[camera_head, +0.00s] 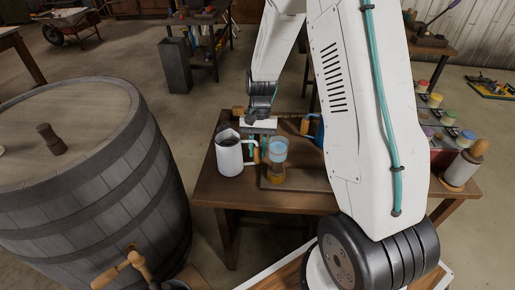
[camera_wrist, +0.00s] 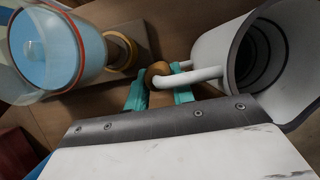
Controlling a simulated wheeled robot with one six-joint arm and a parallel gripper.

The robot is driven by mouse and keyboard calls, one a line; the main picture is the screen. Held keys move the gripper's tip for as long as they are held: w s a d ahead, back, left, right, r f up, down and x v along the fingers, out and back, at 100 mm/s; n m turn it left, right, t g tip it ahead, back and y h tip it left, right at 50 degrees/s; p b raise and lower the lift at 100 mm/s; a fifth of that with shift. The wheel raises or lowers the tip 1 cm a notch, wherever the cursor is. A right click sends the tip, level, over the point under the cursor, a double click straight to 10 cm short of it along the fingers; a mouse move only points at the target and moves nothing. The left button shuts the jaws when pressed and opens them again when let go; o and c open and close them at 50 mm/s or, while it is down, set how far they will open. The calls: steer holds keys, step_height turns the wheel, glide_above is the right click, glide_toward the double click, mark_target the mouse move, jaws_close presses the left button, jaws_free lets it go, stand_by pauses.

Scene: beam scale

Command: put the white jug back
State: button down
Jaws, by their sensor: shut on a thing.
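The white jug (camera_head: 230,157) is at the left end of the wooden table, upright in the head view, with a dark inside. In the wrist view the jug (camera_wrist: 214,50) fills the upper right, its open mouth facing the camera. My gripper (camera_head: 257,149) is on the jug's right side. In the wrist view my gripper's teal fingers (camera_wrist: 160,90) are closed on the jug's white handle (camera_wrist: 186,77), near a brown knob. Whether the jug's base touches the table cannot be told.
A clear vessel with blue contents (camera_head: 278,150) stands close right of the jug and looms in the wrist view (camera_wrist: 45,48). The wooden table (camera_head: 225,190) has bare room at its front left. A big barrel (camera_head: 90,170) stands left; a white-and-wood canister (camera_head: 462,168) stands right.

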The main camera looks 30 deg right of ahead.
steer(key=c, duration=1.2)
jaws_free()
steer(key=shift+f, duration=0.1)
steer(key=v, duration=1.2)
steer(key=s+a+r+n, duration=0.1)
steer(key=s+a+r, duration=0.1)
steer(key=s+r, duration=0.35)
steer(key=s+a+r+n+t+h, duration=0.1)
steer(key=s+a+r+n, duration=0.1)
steer(key=s, duration=0.5)
steer(key=s+a+r+n+t, duration=0.2)
steer(key=s+r, duration=0.2)
steer(key=s, duration=0.4)
steer(key=s+a+r+n+t+h, duration=0.1)
steer(key=s+r, duration=0.3)
steer(key=s, duration=0.4)
steer(key=shift+a+n+t+h, duration=0.3)
steer(key=shift+a+n+t, duration=0.25)
steer(key=shift+a, duration=0.25)
